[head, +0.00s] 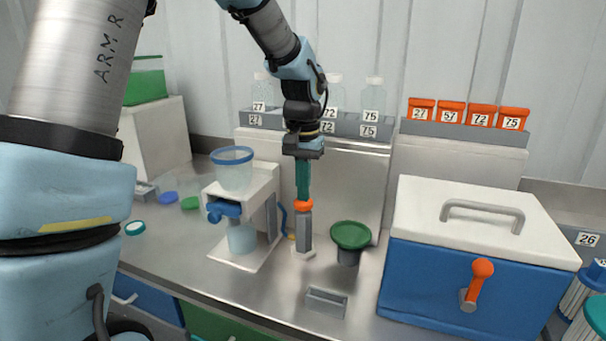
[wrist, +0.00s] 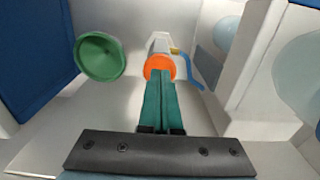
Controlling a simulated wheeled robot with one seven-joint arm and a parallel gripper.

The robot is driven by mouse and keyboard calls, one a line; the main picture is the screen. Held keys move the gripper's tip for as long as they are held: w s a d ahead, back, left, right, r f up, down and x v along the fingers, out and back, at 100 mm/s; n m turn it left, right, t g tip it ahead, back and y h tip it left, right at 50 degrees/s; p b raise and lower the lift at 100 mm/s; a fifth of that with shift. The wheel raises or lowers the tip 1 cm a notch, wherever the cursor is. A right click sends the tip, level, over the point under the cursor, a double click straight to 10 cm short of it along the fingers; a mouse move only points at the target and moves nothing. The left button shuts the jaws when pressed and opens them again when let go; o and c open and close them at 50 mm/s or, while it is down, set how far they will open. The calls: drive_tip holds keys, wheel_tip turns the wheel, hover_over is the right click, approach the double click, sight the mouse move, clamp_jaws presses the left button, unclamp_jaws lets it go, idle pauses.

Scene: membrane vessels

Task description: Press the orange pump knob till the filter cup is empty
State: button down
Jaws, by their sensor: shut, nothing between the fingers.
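The orange pump knob (head: 303,204) tops a grey pump post (head: 303,235) on the steel bench. My gripper (head: 303,198) is shut and empty, pointing down, with its green fingertips at the top of the knob. In the wrist view the fingertips (wrist: 160,82) overlap the orange knob (wrist: 158,65); whether they press it cannot be told. The filter cup (head: 233,170), clear with a blue rim, sits on a white stand left of the pump. A light blue vessel (head: 241,238) is under it. The liquid level in the cup is not clear.
A green funnel-like cap (head: 350,236) stands just right of the pump. A small grey holder (head: 326,302) lies in front. A blue cooler (head: 470,285) with a white lid is at right.

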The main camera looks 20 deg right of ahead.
wheel_tip(320, 180, up, 5)
drive_tip(key=p, duration=0.4)
drive_tip(key=shift+f, duration=0.2)
wheel_tip(320, 180, up, 9)
drive_tip(key=b, duration=0.3)
drive_tip(key=shift+r, duration=0.2)
idle(0.6)
